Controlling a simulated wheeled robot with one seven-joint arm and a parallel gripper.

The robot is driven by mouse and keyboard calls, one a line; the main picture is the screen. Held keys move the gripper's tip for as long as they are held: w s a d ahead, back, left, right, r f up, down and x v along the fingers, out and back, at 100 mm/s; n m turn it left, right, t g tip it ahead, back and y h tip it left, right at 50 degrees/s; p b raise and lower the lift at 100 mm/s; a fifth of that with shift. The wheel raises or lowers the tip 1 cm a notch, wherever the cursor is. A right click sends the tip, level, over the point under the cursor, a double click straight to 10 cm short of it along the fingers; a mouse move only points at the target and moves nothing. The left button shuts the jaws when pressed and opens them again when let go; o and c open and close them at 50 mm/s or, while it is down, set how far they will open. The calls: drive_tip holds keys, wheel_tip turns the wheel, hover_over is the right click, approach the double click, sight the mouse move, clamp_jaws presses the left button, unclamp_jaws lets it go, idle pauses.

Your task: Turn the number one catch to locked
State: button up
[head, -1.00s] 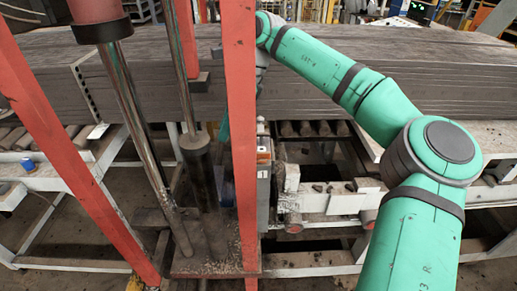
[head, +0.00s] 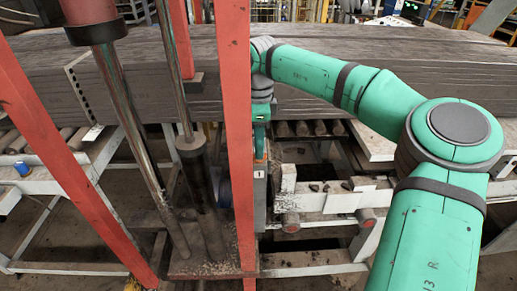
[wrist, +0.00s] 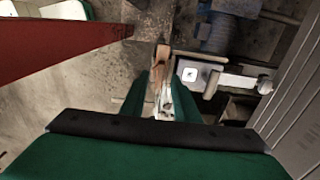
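The number one catch is a narrow grey box (head: 260,195) with a "1" label, partly behind the red post in the head view. In the wrist view an orange-brown lever-like part (wrist: 161,62) lies between the two green fingers of my gripper (wrist: 163,80). The fingers stand apart on either side of it, and I cannot tell whether they touch it. In the head view my gripper (head: 260,138) points down just above the label, partly hidden by the post. The catch's setting cannot be read.
A red upright post (head: 237,130) stands just left of my gripper. A slanted red beam (head: 60,160) and a metal cylinder (head: 200,190) stand further left. A long stack of grey boards (head: 380,110) lies behind. A white frame (head: 340,200) with rollers is to the right.

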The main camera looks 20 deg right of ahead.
drive_tip(key=shift+f, duration=1)
clamp_jaws()
